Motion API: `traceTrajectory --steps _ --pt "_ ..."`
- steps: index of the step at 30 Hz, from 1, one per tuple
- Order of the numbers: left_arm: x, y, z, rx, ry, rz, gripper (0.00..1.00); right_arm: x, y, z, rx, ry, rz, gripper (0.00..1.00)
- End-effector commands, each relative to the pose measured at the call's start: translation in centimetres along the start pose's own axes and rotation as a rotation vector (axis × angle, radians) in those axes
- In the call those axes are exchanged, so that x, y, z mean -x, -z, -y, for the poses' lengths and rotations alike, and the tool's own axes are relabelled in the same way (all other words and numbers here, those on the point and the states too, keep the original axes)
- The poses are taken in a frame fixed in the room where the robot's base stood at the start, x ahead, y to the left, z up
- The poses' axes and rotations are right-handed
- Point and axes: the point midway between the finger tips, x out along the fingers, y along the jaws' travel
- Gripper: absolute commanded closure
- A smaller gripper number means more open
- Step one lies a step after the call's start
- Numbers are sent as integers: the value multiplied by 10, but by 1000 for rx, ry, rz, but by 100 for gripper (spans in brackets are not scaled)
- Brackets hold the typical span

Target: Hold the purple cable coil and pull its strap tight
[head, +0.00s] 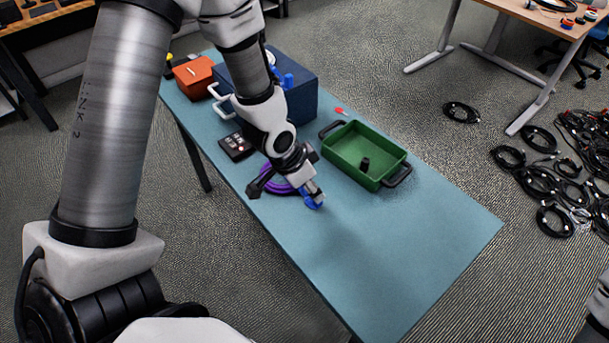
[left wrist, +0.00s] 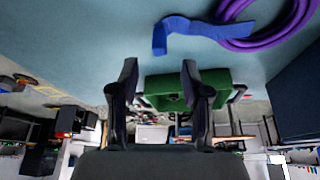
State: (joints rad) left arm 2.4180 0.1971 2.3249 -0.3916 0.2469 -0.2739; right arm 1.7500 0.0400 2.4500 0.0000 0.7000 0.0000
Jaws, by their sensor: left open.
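The purple cable coil (head: 268,176) lies on the blue-green table, partly hidden behind my left wrist and gripper. Its blue strap (head: 312,202) sticks out on the right, beside the gripper. In the left wrist view, part of the purple coil (left wrist: 268,36) shows at the top right, with the blue strap (left wrist: 190,27) reaching left from it and its end bent. My left gripper (head: 301,181) is over the coil area. In the left wrist view its two dark fingers (left wrist: 158,76) stand apart with nothing between them. My right gripper is not in view.
A green tray (head: 343,172) holding a small black item stands right of the coil. A dark blue box (head: 300,88), an orange box (head: 193,77) and a small black device (head: 236,146) stand behind and left. The table's front right (head: 400,250) is clear. Black cables lie on the floor.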

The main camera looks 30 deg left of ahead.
Motion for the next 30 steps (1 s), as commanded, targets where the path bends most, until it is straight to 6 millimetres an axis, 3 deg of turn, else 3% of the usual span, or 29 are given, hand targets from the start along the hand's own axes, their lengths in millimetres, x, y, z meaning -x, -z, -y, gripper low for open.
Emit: traceTrajectory --steps 3,9,30 --pt "34 1 0 3 -1 -6 53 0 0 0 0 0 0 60" --pt "55 0 0 2 1 0 53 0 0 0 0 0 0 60" --pt "59 0 0 0 -1 2 53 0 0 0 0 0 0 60"
